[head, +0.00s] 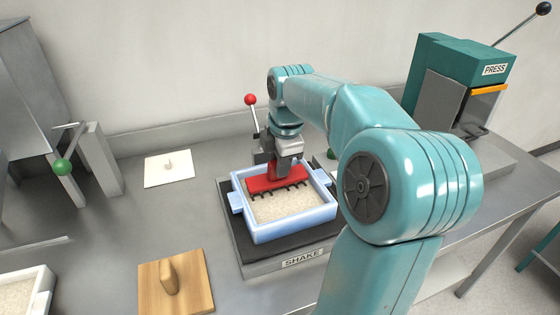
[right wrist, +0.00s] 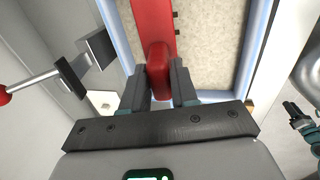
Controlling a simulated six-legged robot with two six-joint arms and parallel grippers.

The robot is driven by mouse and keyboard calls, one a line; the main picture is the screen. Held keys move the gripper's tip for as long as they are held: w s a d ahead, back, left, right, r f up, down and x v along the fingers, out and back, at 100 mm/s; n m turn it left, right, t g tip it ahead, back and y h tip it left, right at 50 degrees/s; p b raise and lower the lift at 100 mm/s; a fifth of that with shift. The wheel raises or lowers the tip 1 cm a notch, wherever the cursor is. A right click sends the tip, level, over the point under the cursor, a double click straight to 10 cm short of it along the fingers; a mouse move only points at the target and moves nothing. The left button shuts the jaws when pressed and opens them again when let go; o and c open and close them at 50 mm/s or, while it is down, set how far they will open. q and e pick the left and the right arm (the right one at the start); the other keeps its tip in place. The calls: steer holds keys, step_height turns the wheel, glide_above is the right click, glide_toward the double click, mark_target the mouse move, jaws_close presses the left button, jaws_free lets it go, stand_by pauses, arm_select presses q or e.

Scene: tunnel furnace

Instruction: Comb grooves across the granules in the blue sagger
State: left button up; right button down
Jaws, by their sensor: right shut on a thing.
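The blue sagger (head: 290,233) sits on the dark plate of the block marked SHAKE (head: 302,259). Pale granules (head: 287,204) cover its floor. A red comb (head: 258,184) with dark teeth lies across the back part of the sagger, teeth toward the front, at the granules. My right gripper (head: 285,168) is above the back of the sagger, shut on the comb. The right wrist view shows the two fingers (right wrist: 160,85) on either side of the comb's red grip, with granules (right wrist: 212,40) beside it. How deep the teeth sit is hard to tell.
A wooden board with a handle (head: 194,292) and a white lid with a knob (head: 169,170) lie left of the sagger. Another granule-filled tray (head: 42,296) is at the lower left. A red-knobbed lever (head: 251,100) stands behind the sagger. A green press (head: 455,66) stands at the right.

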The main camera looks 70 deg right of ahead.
steer(key=shift+w+f, duration=0.1)
steer(key=shift+f, duration=0.15)
steer(key=shift+d, duration=0.1)
